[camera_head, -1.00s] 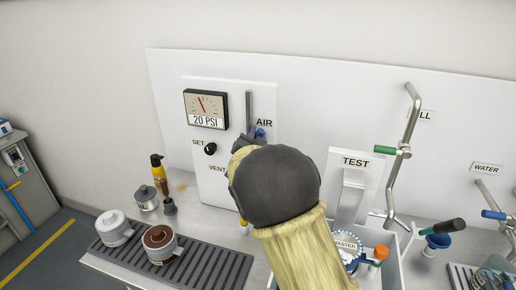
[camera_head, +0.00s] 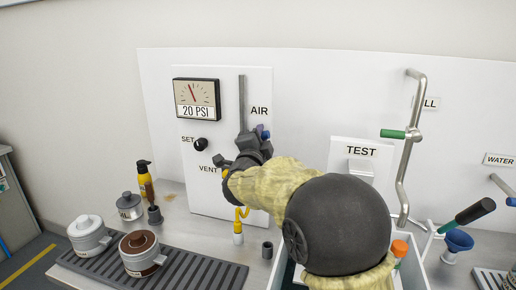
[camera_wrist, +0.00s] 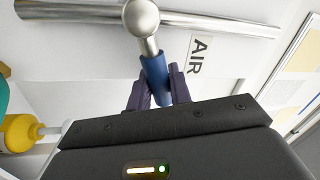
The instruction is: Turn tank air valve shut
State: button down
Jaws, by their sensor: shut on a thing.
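The air valve is on the white panel beside the AIR label, on a vertical metal pipe (camera_head: 242,103). Its blue handle (camera_head: 265,133) shows just above my gripper (camera_head: 258,146). In the wrist view a round metal valve end (camera_wrist: 141,18) carries the blue handle (camera_wrist: 155,72), which points down between my dark fingers. My gripper (camera_wrist: 158,92) is shut on this handle. My forearm hides part of the panel's lower right.
A gauge (camera_head: 196,98) reads 20 PSI, with a black SET knob (camera_head: 201,144) below it. A yellow VENT fitting (camera_head: 238,227) is under my wrist. A green-handled pipe (camera_head: 403,160) stands to the right. Cups and a drip grate (camera_head: 205,273) lie lower left.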

jog(key=f+m+b, duration=0.2)
jog(key=b, duration=0.1)
jog(key=shift+d+m+h, duration=0.2)
jog(key=shift+m+h, duration=0.1)
jog(key=shift+h, duration=0.1)
jog(key=shift+f+m+h+b, duration=0.2)
jog(key=shift+m+h+b, duration=0.1)
jog(key=shift+m+b, duration=0.9)
jog(key=c, duration=1.3)
grip_release()
jog(key=shift+s, duration=0.15)
jog(key=b+v, duration=0.1)
jog(key=v, duration=1.6)
jog(key=shift+s+a+r, duration=0.1)
jog(key=shift+a+r, duration=0.05)
